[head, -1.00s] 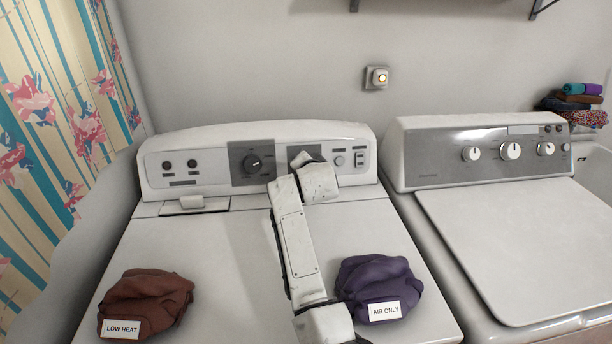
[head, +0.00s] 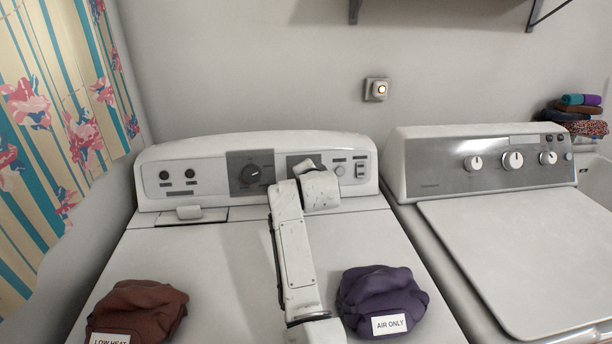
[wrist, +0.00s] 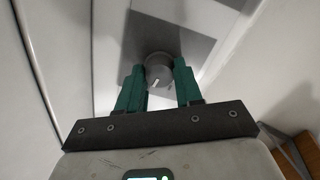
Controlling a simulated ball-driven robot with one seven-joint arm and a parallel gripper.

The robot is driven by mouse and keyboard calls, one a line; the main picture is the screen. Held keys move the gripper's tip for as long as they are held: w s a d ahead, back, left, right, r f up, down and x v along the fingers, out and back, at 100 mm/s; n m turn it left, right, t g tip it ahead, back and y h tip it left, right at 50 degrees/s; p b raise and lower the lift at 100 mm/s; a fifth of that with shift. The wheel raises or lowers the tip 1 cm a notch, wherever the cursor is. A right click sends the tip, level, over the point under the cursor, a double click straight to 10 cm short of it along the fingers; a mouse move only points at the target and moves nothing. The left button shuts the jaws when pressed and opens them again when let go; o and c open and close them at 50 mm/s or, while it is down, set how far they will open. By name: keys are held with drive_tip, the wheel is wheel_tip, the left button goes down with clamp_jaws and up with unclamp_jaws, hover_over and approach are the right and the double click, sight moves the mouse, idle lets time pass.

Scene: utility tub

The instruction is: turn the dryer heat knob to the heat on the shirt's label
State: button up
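In the wrist view a round grey knob (wrist: 158,68) with a short white pointer line sits on a grey panel. My gripper (wrist: 160,76) has its green fingers on either side of the knob, apart, with narrow gaps seeming to show; contact is hard to judge. In the head view my arm hides this knob and the fingers, in front of the dark right panel section. A red-brown shirt (head: 140,305) lies front left on the dryer (head: 215,255), its label cut off but reading LOW HEAT. A purple shirt (head: 380,291) with an AIR ONLY label (head: 390,325) lies right of my arm.
Another dark knob (head: 254,173) is on the console's middle panel, left of my gripper. Small knobs and a switch (head: 360,169) flank it. A washer (head: 490,250) stands to the right. Folded clothes (head: 578,115) are at far right. A floral curtain (head: 60,130) hangs left.

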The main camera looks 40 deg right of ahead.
drive_tip(key=o, duration=0.4)
drive_tip(key=v, duration=1)
drive_tip(key=shift+s+a+b, duration=0.2)
drive_tip(key=shift+s+b, duration=0.15)
drive_tip(key=shift+b, duration=0.05)
drive_tip(key=shift+r, duration=0.1)
